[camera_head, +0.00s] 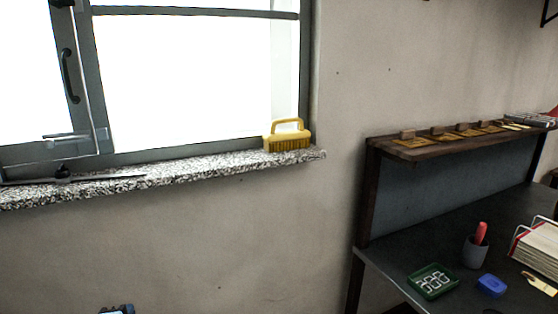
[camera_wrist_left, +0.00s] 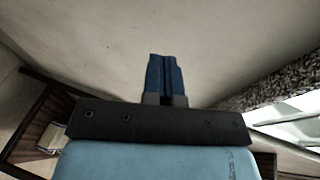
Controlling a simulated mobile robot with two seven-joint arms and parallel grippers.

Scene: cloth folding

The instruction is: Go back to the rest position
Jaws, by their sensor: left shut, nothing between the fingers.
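My left gripper (camera_wrist_left: 165,58) shows in the left wrist view with its two blue fingers together and nothing between them. It points towards the plain beige wall. In the head view only a small part of it (camera_head: 117,310) shows at the bottom edge, left of the middle, below the window sill. It is apart from the sill and the desk. My right gripper is in neither view. No cloth is in view.
A speckled stone window sill (camera_head: 220,170) juts out at the upper left, with a yellow brush (camera_head: 288,137) on it. A dark desk (camera_head: 400,262) with a raised shelf (camera_head: 440,146) stands at the right. The wall between is bare.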

